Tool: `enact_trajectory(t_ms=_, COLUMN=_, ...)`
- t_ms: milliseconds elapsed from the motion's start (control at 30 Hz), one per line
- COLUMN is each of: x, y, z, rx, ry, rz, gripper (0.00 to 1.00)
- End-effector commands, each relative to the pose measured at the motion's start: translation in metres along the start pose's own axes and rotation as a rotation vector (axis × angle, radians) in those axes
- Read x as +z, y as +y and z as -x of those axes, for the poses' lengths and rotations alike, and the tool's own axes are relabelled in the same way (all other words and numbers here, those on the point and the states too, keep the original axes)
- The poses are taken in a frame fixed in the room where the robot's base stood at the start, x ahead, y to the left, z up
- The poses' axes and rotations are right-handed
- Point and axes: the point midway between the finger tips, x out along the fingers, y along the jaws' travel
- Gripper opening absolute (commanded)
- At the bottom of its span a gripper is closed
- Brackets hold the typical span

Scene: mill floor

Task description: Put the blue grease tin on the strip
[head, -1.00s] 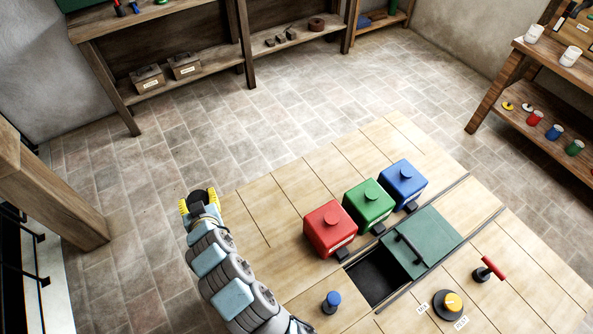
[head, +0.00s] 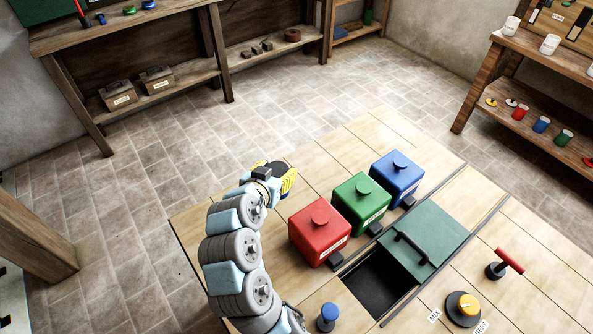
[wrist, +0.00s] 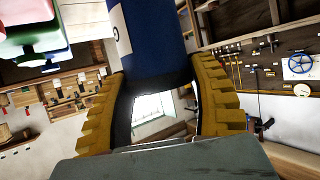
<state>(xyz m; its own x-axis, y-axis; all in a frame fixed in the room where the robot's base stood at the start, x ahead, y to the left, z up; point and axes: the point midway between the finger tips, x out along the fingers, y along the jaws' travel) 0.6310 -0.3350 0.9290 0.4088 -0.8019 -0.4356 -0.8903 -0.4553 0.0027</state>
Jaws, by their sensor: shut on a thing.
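My gripper (head: 284,180) has yellow ribbed fingers and is over the near-left part of the wooden table (head: 195,232) in the head view. In the wrist view the fingers are closed on a dark blue tin (wrist: 150,38) with a white label. The tin reaches up past the top edge of that view, so its far end is cut off. In the head view the tin is mostly hidden by the gripper. I cannot make out a strip for certain in either view.
Red (head: 320,234), green (head: 361,203) and blue (head: 398,179) boxes stand right of my gripper. Small coloured tins (head: 541,125) sit on the right shelf.

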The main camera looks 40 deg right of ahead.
Motion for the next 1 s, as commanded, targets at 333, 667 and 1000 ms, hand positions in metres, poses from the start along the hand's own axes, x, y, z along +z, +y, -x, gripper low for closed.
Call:
enact_trajectory(t_ms=333, x=-0.002, y=-0.008, z=-0.065, rx=0.0, ry=0.0, rz=0.0, gripper=0.2)
enact_trajectory(t_ms=667, x=0.022, y=-0.013, z=-0.12, rx=0.001, ry=-0.003, rz=0.003, gripper=0.2)
enact_trajectory(t_ms=1000, x=0.029, y=-0.017, z=-0.139, rx=-0.002, ry=0.0, rz=0.002, gripper=0.2)
